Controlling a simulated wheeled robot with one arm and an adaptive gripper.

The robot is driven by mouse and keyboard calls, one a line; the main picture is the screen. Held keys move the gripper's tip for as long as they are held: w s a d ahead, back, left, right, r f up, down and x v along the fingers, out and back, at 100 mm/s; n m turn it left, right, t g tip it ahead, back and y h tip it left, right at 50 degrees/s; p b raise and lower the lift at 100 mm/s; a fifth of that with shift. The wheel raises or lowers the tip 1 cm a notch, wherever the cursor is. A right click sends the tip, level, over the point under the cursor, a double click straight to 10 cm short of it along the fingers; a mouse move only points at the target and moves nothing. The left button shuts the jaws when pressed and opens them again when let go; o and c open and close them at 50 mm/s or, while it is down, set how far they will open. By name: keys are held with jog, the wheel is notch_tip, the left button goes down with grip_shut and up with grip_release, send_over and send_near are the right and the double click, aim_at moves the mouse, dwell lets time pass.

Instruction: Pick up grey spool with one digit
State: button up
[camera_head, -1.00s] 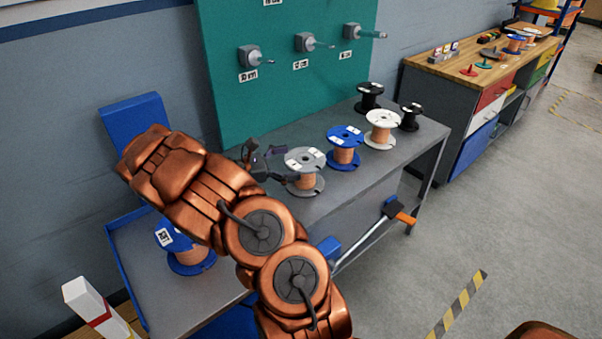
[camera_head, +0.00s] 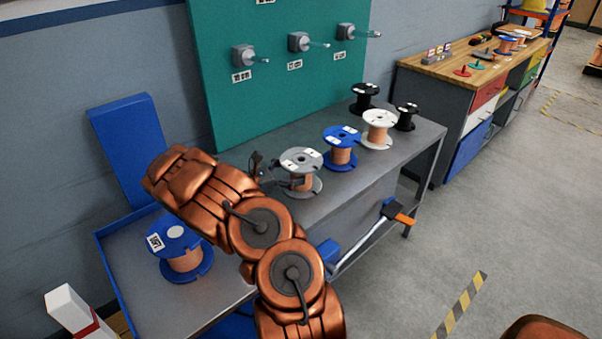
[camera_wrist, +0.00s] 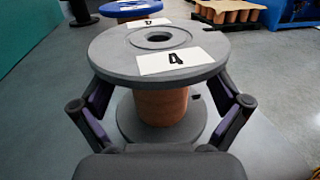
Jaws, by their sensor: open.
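The grey spool (camera_head: 301,160) stands upright on the grey metal table, with copper wire around its core. In the wrist view the grey spool (camera_wrist: 158,62) fills the middle, and a white label on its top flange shows the digit 4; a second label sits behind the hub. My gripper (camera_wrist: 160,105) is open, with one finger on each side of the spool's core, below the top flange. The fingertips are partly hidden by the flange. In the head view my gripper (camera_head: 280,178) is at the spool's left side, partly hidden by my arm.
On the table (camera_head: 350,195) stand a blue spool (camera_head: 341,147), a white spool (camera_head: 379,129) and two black spools (camera_head: 365,97) (camera_head: 406,116). Another blue spool (camera_head: 180,250) stands at the left. A green board (camera_head: 285,75) with pegs rises behind. A hammer (camera_head: 390,212) hangs at the front.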

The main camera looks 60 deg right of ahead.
jog(key=shift+x, duration=1.45)
jog(key=c, duration=1.8)
